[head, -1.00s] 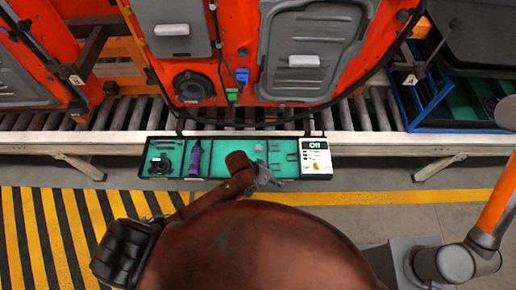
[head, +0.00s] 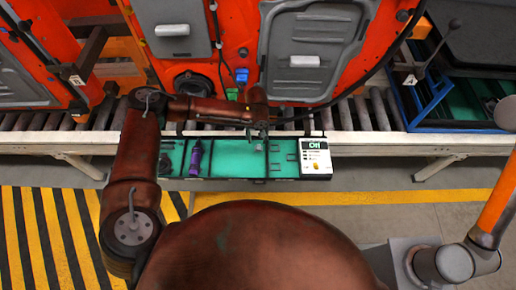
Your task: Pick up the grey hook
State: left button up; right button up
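A shallow green tray (head: 230,178) hangs along the front of the roller conveyor. Its right part holds several small thin dark-grey pieces (head: 290,157); I cannot tell which of them is the grey hook. My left gripper (head: 260,132) is over the tray's back edge, just above and left of these pieces. It is small and dark here, so whether its fingers are open or shut does not show. My forearm and gripper cover part of the tray's back edge. My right gripper is not in view.
A purple tube (head: 195,158) lies in the tray's left part, and a white panel (head: 315,158) closes its right end. Orange car doors (head: 240,40) stand close behind on the conveyor (head: 350,118). A blue rack (head: 415,105) stands at the right.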

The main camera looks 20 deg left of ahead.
aim_at(259, 146)
pick_arm(q)
jog(key=f, duration=0.5)
jog(key=f+b, duration=0.1)
jog(key=f, duration=0.1)
jog(key=shift+w+d+f, duration=0.2)
jog(key=shift+w+f, duration=0.15)
jog(key=shift+w, duration=0.05)
jog(key=c, duration=0.9)
jog(key=shift+r, duration=0.15)
jog(key=shift+r, duration=0.55)
jog(key=s+d+r, duration=0.3)
jog(key=r, duration=0.1)
jog(key=s+d+r+p, duration=0.1)
jog(key=s+d+r, duration=0.1)
jog(key=d+r, duration=0.1)
jog(key=s+d+r+p, duration=0.1)
jog(key=s+d+r, duration=0.2)
jog(key=d+r, duration=0.1)
jog(key=shift+s+d+r, duration=0.3)
jog(key=shift+d+r, duration=0.05)
jog(key=shift+d, duration=0.2)
